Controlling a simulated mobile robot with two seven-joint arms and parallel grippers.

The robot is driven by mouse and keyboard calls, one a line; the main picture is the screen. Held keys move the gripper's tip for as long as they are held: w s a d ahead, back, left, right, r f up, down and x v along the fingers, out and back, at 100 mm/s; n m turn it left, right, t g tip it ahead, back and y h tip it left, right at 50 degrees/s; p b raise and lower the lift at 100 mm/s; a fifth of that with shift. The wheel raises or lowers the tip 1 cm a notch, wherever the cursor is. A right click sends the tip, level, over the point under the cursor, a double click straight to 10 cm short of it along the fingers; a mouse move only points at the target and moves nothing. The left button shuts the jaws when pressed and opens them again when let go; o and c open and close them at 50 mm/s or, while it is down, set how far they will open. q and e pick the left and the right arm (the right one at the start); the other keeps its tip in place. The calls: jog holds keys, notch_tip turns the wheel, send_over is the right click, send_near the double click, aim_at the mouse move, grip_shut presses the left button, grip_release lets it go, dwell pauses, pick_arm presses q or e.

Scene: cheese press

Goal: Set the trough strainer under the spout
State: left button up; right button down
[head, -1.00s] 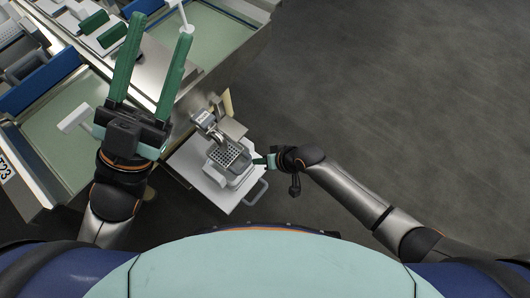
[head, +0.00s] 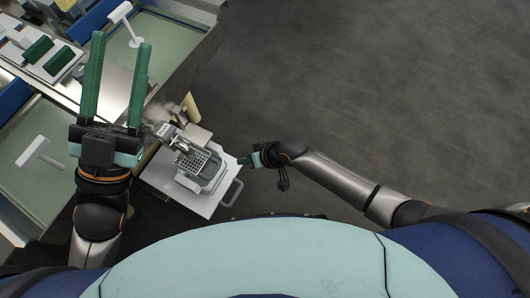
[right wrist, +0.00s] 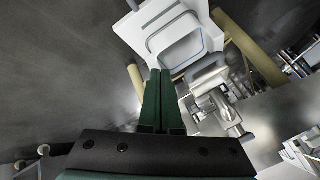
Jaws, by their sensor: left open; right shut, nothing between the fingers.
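The trough strainer, a small grey perforated square (head: 203,160), lies over a pale tub (head: 213,181) on a white tray-like surface (head: 160,176). The metal spout (head: 180,144) reaches over its upper left edge. My right gripper (head: 241,160) is shut and empty, just right of the tub with a small gap. In the right wrist view its green fingers (right wrist: 161,78) are together, pointing towards a pale grey-rimmed piece (right wrist: 178,52); no perforations show there. My left gripper (head: 117,45) is open and empty, well left of the spout, above the bench.
A steel bench with green-floored basins (head: 40,165) fills the left, with a white paddle-like tool (head: 40,152) and green-topped blocks (head: 38,50). A grey handle (head: 233,192) sticks out at the tray's right. The floor (head: 380,90) to the right is clear.

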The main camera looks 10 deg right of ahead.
pick_arm(q)
jog(key=w+a+f+n+g+y+p, duration=0.1)
jog(key=w+f+n+g+y+p, duration=0.1)
jog(key=f, duration=0.9)
jog(key=w+a+f+n+g+y+p, duration=0.1)
jog(key=f+n+g+y, duration=0.4)
jog(key=f, duration=0.6)
jog(key=shift+w+f+g+y+p, duration=0.15)
jog(key=shift+w+g+y+p, duration=0.3)
jog(key=shift+y, duration=0.35)
pick_arm(e)
jog(key=v, duration=0.8)
jog(key=shift+s+r, duration=0.35)
jog(key=shift+r, duration=0.05)
